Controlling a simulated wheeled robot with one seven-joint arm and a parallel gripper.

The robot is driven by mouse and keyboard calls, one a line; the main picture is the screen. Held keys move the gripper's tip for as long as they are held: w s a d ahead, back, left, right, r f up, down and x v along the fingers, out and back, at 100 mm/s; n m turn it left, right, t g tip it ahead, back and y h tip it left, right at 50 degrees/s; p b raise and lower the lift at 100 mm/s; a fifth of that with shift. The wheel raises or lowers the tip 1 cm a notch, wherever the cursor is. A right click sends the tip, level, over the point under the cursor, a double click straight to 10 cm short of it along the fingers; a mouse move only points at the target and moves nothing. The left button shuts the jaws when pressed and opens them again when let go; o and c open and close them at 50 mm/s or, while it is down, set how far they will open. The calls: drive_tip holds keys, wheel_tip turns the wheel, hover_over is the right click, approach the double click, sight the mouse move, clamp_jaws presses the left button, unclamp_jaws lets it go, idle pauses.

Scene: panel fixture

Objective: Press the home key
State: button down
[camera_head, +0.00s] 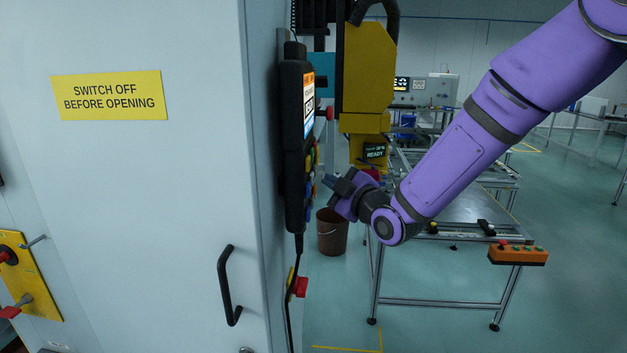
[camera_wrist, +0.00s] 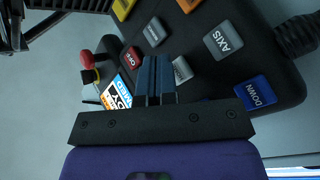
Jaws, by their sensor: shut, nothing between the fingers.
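A black pendant (camera_head: 293,140) with a lit screen and coloured keys hangs on the edge of the grey cabinet, seen nearly edge-on. In the wrist view its key face (camera_wrist: 207,75) shows a grey AXIS key (camera_wrist: 223,40), a blue DOWN key (camera_wrist: 255,92), a red key (camera_wrist: 131,58) and other grey keys. One grey key (camera_wrist: 181,70) is partly covered by my fingers, and its label is hard to read. I cannot tell which key is home. My gripper (camera_head: 329,182) is shut and empty, just right of the pendant's lower keys; it also shows in the wrist view (camera_wrist: 156,60).
The cabinet door (camera_head: 150,210) fills the left, with a black handle (camera_head: 228,285). A red emergency button (camera_wrist: 88,60) is beside the pendant's screen. A yellow machine (camera_head: 367,75) stands behind, and a metal-framed table (camera_head: 450,205) is below my arm.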

drive_tip(key=shift+a, duration=0.1)
drive_tip(key=shift+a, duration=0.3)
drive_tip(key=shift+a, duration=0.45)
idle(0.7)
drive_tip(key=shift+d, duration=0.85)
drive_tip(key=d, duration=0.5)
drive_tip(key=shift+s, duration=0.1)
idle(0.4)
idle(0.5)
